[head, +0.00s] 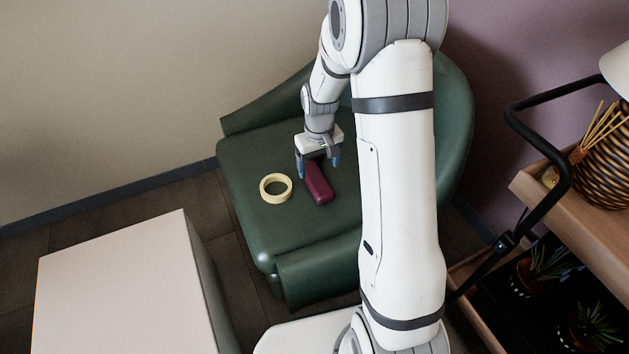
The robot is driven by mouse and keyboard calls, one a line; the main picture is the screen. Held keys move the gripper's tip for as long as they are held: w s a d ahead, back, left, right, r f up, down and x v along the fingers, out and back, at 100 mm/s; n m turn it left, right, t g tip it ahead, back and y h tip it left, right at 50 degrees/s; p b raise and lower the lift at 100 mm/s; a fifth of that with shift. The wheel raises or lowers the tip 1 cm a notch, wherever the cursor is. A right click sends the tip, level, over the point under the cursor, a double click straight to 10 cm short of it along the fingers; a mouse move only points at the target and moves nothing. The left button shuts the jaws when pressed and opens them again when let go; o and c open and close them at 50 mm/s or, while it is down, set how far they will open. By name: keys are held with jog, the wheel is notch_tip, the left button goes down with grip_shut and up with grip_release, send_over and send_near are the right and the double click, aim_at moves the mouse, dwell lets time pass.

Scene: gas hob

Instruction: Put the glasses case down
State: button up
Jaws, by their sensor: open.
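The glasses case (319,185) is a long dark red case lying on the seat of a green armchair (245,160). My gripper (318,170) is above the seat at the case's far end, pointing down. Its fingers are open, one on each side of that end. I cannot tell whether either finger touches the case. The far tip of the case is partly hidden by my gripper.
A pale yellow ring (275,188), like a tape roll, lies on the seat just left of the case. A light box-shaped table (125,285) stands at the lower left. A wooden shelf cart (590,225) with a black handle stands at the right. The front left of the seat is clear.

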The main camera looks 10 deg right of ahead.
aim_at(318, 180)
jog(key=f+b, duration=0.1)
jog(key=f, duration=0.1)
jog(key=f+b, duration=0.2)
jog(key=f, duration=0.1)
jog(key=f+b, duration=0.1)
jog(key=f, duration=0.2)
jog(key=shift+w+f, duration=0.15)
jog(key=shift+w, duration=0.25)
jog(key=shift+c, duration=0.5)
jog(key=c, duration=1.1)
jog(key=shift+o, duration=0.2)
